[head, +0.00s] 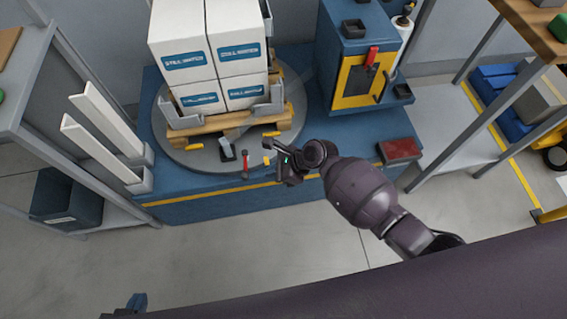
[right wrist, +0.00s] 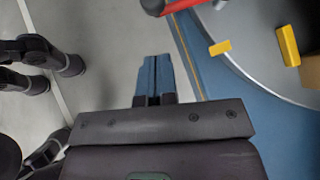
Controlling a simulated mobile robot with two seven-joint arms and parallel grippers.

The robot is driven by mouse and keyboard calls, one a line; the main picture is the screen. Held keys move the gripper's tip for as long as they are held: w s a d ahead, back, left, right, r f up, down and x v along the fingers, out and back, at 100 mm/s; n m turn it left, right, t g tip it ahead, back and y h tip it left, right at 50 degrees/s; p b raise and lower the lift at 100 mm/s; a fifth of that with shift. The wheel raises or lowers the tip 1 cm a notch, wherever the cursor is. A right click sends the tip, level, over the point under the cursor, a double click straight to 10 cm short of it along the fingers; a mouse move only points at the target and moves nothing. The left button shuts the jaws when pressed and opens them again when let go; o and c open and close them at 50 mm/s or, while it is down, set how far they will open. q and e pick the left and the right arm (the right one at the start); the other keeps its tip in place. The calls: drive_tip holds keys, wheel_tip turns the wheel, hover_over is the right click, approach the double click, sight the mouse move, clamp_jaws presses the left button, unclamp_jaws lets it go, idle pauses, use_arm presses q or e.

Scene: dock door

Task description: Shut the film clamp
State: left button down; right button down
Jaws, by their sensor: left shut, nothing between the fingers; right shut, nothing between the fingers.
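The film clamp appears to be the small grey block (head: 226,150) with a red lever (head: 244,163) at the front edge of the round turntable (head: 178,143). The lever stands up from the rim. Part of a red bar (right wrist: 185,5) with a dark end shows at the top of the right wrist view. My right gripper (head: 276,158) is just right of the lever and apart from it. Its blue fingers (right wrist: 155,80) are together and empty. My left gripper (head: 137,302) shows only as a small blue tip at the bottom left, far from the clamp.
White cartons (head: 188,61) stand on a wooden pallet (head: 228,124) on the turntable. A blue and yellow cabinet (head: 355,82) stands behind right. A dark red box (head: 400,150) lies on the base's right end. Grey shelving flanks both sides. Floor in front is clear.

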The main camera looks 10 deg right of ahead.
sight(245, 165)
drive_tip(key=shift+w+a+f+b, duration=0.15)
drive_tip(key=shift+w+a, duration=0.05)
drive_tip(key=shift+a, duration=0.55)
drive_tip(key=shift+w+a+f+b, duration=0.1)
drive_tip(key=shift+w+a+b, duration=0.1)
drive_tip(key=shift+a, duration=0.55)
drive_tip(key=shift+w+a+f+b, duration=0.15)
drive_tip(key=shift+w+a, duration=0.05)
drive_tip(key=shift+a, duration=0.55)
drive_tip(key=shift+a, duration=0.1)
drive_tip(key=shift+s+a+m+p, duration=0.1)
drive_tip(key=shift+a+m+p, duration=0.1)
drive_tip(key=shift+m+p, duration=0.15)
